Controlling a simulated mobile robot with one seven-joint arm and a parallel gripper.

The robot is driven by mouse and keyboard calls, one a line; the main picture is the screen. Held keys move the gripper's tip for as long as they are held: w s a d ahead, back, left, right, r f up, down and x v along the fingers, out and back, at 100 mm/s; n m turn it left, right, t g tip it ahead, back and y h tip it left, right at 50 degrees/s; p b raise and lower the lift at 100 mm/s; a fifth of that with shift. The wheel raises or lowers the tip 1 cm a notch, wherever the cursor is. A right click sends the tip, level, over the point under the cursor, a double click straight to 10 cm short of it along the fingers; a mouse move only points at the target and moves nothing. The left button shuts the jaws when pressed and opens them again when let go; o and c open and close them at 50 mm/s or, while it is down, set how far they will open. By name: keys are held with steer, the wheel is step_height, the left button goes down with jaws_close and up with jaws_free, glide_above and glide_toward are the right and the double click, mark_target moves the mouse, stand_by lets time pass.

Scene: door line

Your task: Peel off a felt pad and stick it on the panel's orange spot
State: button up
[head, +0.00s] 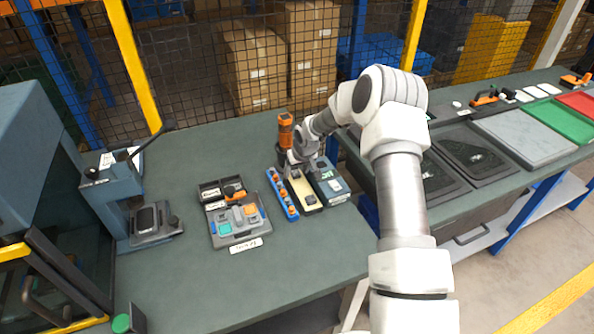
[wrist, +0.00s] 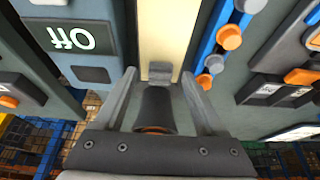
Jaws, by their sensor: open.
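My gripper (head: 297,170) is at the far end of a narrow cream strip (head: 297,187) on the bench. In the wrist view my gripper (wrist: 158,78) is open, its fingers on either side of a small grey block (wrist: 160,69) at the strip's end. I cannot tell if this block is a felt pad, or if the fingers touch it. A dark pad-like square (head: 309,199) lies nearer along the strip. A grey panel-like tray (head: 236,239) to the left holds coloured pieces. Orange shows there, but I cannot make out which part is the orange spot.
A blue rail (head: 281,193) with orange knobs runs close along the strip's left side. A blue-grey box (head: 330,183) stands close on its right. An orange and black upright object (head: 285,131) rises beside my gripper. A grey machine (head: 150,222) stands left; the bench front is clear.

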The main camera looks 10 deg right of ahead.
mark_target(297, 175)
steer(key=shift+c, duration=0.3)
jaws_close()
stand_by(0.3)
stand_by(1.1)
steer(key=shift+r, duration=0.3)
stand_by(0.4)
steer(key=shift+r+p, duration=1.15)
steer(key=shift+r, duration=1.7)
steer(key=shift+s, duration=0.1)
